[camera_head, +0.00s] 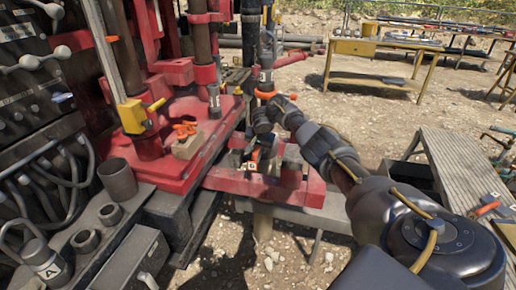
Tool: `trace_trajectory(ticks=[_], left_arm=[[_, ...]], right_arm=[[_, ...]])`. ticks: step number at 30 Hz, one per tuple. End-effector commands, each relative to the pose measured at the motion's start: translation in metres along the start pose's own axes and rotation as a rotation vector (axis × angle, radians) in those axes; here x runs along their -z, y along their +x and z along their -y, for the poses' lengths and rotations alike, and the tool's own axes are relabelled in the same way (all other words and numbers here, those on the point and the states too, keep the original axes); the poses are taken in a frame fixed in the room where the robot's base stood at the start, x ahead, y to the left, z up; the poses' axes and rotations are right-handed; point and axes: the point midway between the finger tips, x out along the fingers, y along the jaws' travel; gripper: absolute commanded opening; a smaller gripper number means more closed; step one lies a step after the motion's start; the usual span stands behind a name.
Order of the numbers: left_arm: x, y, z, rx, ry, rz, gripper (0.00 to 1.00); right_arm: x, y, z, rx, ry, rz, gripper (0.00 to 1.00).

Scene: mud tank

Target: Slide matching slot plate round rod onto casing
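My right arm reaches in from the lower right, and its gripper (268,112) is beside the vertical rod (266,55) above the red deck. An orange piece (265,95), which looks like a slot plate, is at the rod right by the gripper. I cannot tell whether the fingers hold it or whether it surrounds the rod. Below, a red frame (262,184) carries small dark and green parts with a white label. A pipe, possibly the casing (263,222), goes down under this frame; its top is hidden. My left gripper is not in view.
Orange-handled pieces (184,130) lie on a wooden block on the red deck. Another orange-handled tool (486,208) lies on the grey bench (455,160) at right. Cups (117,180) and a grey box (125,262) stand at lower left. Yellow tables (375,65) stand behind on open gravel.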

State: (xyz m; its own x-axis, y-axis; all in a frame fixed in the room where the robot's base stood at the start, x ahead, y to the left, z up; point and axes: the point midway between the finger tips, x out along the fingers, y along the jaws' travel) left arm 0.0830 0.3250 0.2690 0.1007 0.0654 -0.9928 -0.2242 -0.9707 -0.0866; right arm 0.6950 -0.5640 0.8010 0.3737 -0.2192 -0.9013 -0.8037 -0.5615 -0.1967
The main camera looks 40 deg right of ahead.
Motion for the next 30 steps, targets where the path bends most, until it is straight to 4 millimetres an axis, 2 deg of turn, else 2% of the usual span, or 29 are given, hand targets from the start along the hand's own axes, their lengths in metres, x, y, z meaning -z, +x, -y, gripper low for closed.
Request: trace_trajectory(ticks=[5, 13, 20, 25, 27, 30], left_arm=[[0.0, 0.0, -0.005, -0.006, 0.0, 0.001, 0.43], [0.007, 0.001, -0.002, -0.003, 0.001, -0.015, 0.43], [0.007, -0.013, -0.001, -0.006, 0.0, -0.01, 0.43], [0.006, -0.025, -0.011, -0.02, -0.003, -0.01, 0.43], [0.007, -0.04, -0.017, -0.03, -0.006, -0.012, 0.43], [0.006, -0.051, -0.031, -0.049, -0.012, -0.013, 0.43]], right_arm=[[0.0, 0.0, -0.001, -0.002, 0.0, 0.0, 0.44], [-0.001, 0.002, -0.002, -0.005, -0.001, 0.002, 0.44], [0.002, -0.046, 0.0, 0.0, -0.003, -0.001, 0.44], [0.002, -0.087, -0.001, 0.001, -0.003, -0.002, 0.44], [0.003, -0.097, -0.001, -0.004, -0.001, -0.001, 0.44], [0.003, -0.103, -0.001, -0.004, 0.0, -0.002, 0.44]])
